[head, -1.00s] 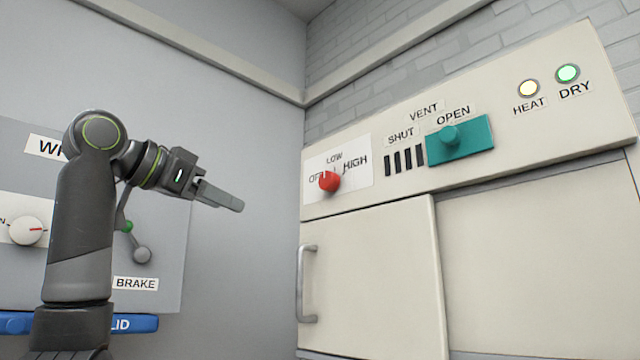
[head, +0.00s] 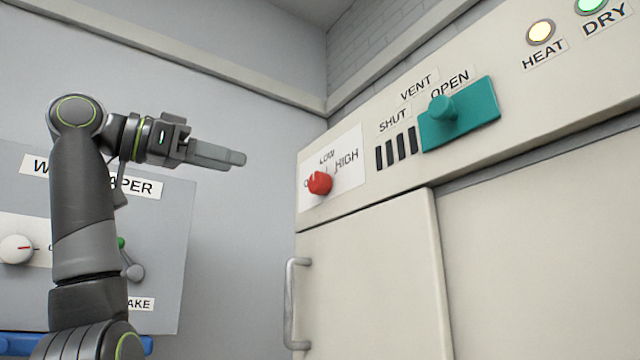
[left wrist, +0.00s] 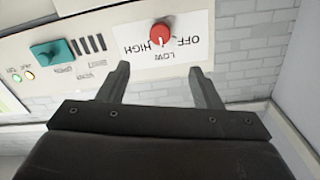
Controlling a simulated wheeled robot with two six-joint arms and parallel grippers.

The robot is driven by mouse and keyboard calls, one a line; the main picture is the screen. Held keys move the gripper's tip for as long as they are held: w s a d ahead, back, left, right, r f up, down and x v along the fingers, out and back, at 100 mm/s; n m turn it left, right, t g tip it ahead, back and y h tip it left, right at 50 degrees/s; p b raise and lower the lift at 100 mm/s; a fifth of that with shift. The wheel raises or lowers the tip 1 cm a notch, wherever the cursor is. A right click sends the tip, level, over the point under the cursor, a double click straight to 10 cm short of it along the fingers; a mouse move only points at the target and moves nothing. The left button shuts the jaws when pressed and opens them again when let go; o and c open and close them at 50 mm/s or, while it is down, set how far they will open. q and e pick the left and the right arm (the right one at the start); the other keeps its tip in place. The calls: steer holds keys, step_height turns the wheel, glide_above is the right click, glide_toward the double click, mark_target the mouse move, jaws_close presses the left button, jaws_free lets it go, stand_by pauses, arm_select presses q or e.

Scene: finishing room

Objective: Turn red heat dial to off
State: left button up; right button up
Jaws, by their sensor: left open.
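The red heat dial (head: 320,183) sits on a white plate marked OFF, LOW and HIGH at the left end of the cream cabinet's slanted panel. Its mark points up, near LOW. My left gripper (head: 240,159) is in front of the grey wall, left of the dial and apart from it. In the left wrist view, the left gripper (left wrist: 160,78) has its two fingers spread with nothing between them. The red dial (left wrist: 159,33) shows there beyond the fingertips, upside down with its labels. My right gripper is not in view.
Right of the dial are the teal vent slider (head: 458,115), at OPEN, and dark vent slots. The heat lamp (head: 541,32) glows yellow and the dry lamp (head: 590,5) green. A door handle (head: 291,303) stands out below the dial. A grey control panel (head: 165,255) is behind my arm.

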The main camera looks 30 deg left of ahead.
mark_target(313, 182)
arm_select(q)
steer(key=p+x, duration=0.4)
steer(key=x, duration=1)
steer(key=shift+r, duration=0.1)
steer(key=shift+w+d, duration=0.2)
steer(key=shift+w, duration=0.45)
steer(key=c, duration=1)
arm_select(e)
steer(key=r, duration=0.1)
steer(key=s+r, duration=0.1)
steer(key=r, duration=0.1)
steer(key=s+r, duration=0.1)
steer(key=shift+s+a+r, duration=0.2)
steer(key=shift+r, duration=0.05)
